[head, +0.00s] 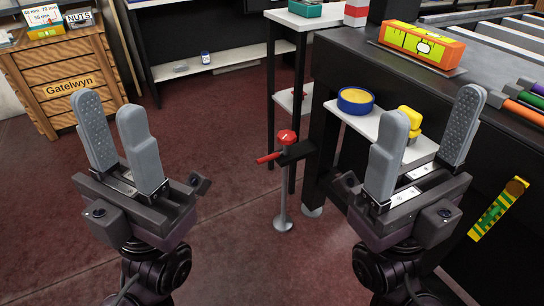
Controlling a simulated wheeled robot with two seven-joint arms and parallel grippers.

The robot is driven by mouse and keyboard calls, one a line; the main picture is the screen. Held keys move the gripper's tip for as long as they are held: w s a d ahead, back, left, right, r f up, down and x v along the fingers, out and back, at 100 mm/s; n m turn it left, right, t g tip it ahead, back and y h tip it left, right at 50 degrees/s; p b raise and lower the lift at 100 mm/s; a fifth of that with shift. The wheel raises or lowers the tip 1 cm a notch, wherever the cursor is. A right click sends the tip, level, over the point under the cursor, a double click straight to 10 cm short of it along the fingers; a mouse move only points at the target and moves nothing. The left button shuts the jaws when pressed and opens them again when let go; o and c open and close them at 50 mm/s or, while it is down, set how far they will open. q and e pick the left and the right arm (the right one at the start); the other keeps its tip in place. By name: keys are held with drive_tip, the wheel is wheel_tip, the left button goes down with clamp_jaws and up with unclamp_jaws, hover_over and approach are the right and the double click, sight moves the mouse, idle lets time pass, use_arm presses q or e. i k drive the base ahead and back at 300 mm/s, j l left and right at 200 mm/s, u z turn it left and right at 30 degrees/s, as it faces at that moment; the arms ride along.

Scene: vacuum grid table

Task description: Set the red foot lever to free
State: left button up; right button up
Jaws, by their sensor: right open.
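The red foot lever (268,158) is a short red bar. It sticks out to the left from an upright metal post, just below a red knob (287,137). The post stands by the front corner of the dark table, and its round grey foot (283,225) is at the floor. My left gripper (108,103) is open and empty, to the left of the lever. My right gripper (431,108) is open wide and empty, to the right of the lever, in front of the table's side. Neither gripper touches the lever.
A white side shelf (372,122) holds a blue round tin (355,101) and a yellow item. A wooden cabinet (60,88) stands at the left. The red floor between is clear.

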sight(272, 156)
drive_tip(key=i+j+z, duration=0.1)
drive_tip(key=i, duration=0.4)
drive_tip(key=i+j+z, duration=0.1)
drive_tip(key=i+j, duration=0.3)
drive_tip(key=i, duration=0.1)
